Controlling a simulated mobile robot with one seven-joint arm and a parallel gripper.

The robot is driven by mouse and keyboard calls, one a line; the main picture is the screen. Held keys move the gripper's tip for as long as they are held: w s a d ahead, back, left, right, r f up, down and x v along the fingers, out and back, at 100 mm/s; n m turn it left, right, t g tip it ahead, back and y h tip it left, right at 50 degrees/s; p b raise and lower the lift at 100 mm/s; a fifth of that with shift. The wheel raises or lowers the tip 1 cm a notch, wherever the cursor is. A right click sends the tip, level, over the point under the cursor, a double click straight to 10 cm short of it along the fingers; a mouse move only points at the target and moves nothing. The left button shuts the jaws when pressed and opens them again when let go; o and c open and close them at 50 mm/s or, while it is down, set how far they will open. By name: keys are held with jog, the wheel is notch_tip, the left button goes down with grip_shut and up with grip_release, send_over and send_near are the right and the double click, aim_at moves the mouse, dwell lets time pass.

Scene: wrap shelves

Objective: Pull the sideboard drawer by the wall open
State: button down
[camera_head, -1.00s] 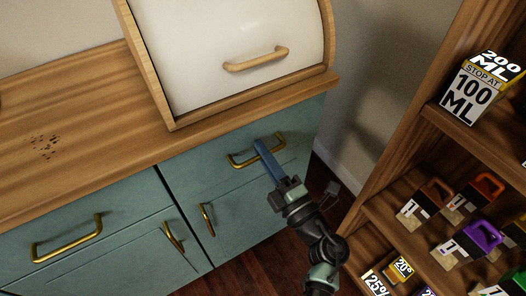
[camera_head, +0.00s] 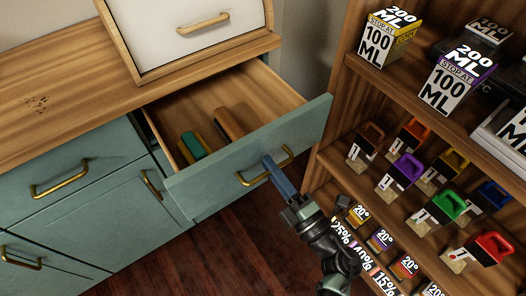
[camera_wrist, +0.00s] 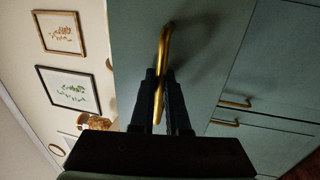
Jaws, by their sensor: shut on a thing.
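The sideboard drawer (camera_head: 222,168) is pulled well out from under the wooden top in the head view. Its front is teal and its inside is bare wood. A brass handle (camera_head: 265,168) runs across that front. My gripper (camera_head: 270,166) is shut on this handle, with a blue finger lying over it. In the wrist view the brass handle (camera_wrist: 163,75) passes between the two dark fingers of my gripper (camera_wrist: 160,90). Inside the drawer lie a green and tan item (camera_head: 193,147) and a brown item (camera_head: 228,123).
A white bread box (camera_head: 190,30) with a wooden frame stands on the sideboard top (camera_head: 60,90). A wooden shelf unit (camera_head: 345,95) with boxes and coloured-handled items stands close on the right. Dark wooden floor (camera_head: 215,255) shows below.

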jog(key=shift+r+v, duration=0.1)
jog(key=shift+v, duration=0.6)
jog(key=shift+r+v, duration=0.15)
jog(key=shift+v, duration=0.5)
jog(key=c, duration=1.2)
grip_release()
jog(key=shift+s+d, duration=0.1)
jog(key=v, duration=1.2)
jog(key=shift+s+d+f, duration=0.15)
jog(key=shift+s+d, duration=0.05)
jog(key=shift+s, duration=0.15)
